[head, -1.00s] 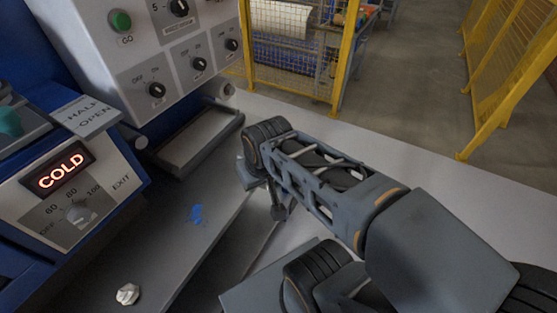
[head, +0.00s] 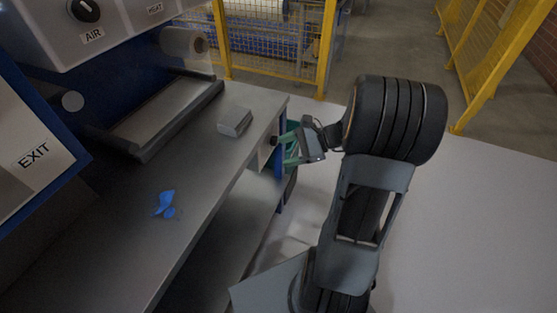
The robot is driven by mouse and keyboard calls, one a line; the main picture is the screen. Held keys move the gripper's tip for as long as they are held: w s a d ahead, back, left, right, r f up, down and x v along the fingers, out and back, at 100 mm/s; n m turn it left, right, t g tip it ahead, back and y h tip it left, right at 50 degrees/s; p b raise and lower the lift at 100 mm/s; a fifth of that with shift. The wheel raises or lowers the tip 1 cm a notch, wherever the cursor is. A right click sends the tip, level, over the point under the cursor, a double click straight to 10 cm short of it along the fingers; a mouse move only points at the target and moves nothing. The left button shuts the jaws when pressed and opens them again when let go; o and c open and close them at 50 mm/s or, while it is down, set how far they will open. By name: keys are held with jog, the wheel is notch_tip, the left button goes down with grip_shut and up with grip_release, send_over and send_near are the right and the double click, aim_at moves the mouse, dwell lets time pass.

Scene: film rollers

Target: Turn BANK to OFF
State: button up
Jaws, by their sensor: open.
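A dark knob (head: 273,141) sits on a small pale panel (head: 264,155) on the side of the bench, below its right edge. I cannot read a BANK label or the knob's setting. My gripper (head: 285,148) has greenish fingers and is open, just right of the knob and facing it. I cannot tell whether a finger touches the knob. Part of the panel is hidden or seen too edge-on to read.
The grey bench (head: 215,150) holds a small grey block (head: 235,121), a blue scrap (head: 164,203) and a roller tray (head: 165,115). A cabinet with an AIR knob (head: 84,10) hangs above. A yellow fence (head: 327,50) stands behind. The floor at right is clear.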

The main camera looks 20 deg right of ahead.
aim_at(277, 146)
jog(key=w+d+f+m+t+b, duration=0.3)
jog(key=d+f+m+t+b, duration=0.2)
jog(key=d+f+m+t, duration=0.45)
jog(key=shift+n+g, duration=0.75)
jog(key=shift+n, duration=0.2)
jog(key=x, duration=0.4)
jog(key=b+x, duration=0.1)
jog(key=x, duration=0.3)
jog(key=r+b+x, duration=0.1)
jog(key=x, duration=0.3)
jog(key=shift+w+d+r, duration=0.1)
jog(key=shift+w+d, duration=0.15)
jog(key=shift+d, duration=0.15)
jog(key=shift+c, duration=0.5)
